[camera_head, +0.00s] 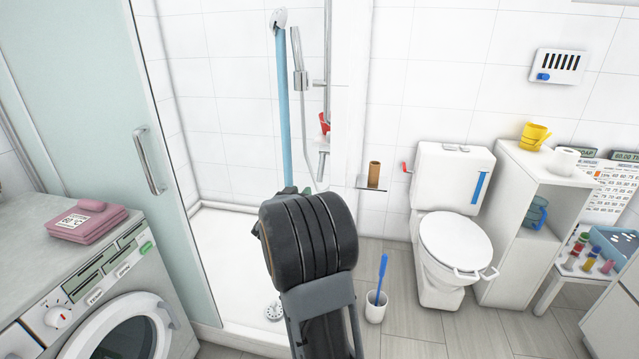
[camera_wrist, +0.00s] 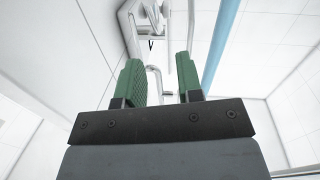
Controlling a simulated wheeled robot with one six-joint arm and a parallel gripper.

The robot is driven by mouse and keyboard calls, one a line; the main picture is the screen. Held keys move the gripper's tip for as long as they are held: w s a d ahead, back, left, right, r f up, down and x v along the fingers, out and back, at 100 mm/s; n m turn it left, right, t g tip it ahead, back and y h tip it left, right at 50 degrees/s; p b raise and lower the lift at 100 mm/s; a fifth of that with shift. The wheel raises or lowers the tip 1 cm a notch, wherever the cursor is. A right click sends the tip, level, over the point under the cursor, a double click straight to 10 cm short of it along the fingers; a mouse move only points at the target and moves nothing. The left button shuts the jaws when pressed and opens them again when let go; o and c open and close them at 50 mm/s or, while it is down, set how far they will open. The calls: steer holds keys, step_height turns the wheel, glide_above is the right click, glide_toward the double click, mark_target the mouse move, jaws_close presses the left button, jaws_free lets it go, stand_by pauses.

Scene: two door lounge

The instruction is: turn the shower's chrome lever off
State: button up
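A blue column of water (camera_head: 283,110) runs down from the shower head (camera_head: 279,19), and it also shows in the wrist view (camera_wrist: 219,45). Chrome fittings (camera_head: 321,165) on the shower wall sit below a red item; which part is the lever is hard to tell. In the wrist view a slim bent chrome piece, probably the lever (camera_wrist: 154,72), shows beyond and between my fingers. My gripper (camera_wrist: 160,75) has two green fingers, apart with nothing held between them. In the head view my dark arm hides most of the gripper; only a bit of green shows.
The glass shower door (camera_head: 95,90) with its chrome handle stands at the left, beside the washing machine (camera_head: 125,300). A toilet brush (camera_head: 377,305) and toilet (camera_head: 450,240) stand to the right. The shower tray (camera_head: 232,250) is mostly clear.

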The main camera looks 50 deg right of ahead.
mark_target(319, 175)
steer(key=shift+g, duration=0.3)
steer(key=x, duration=1.4)
steer(key=shift+s+d, duration=0.15)
steer(key=shift+s, duration=0.2)
jaws_close()
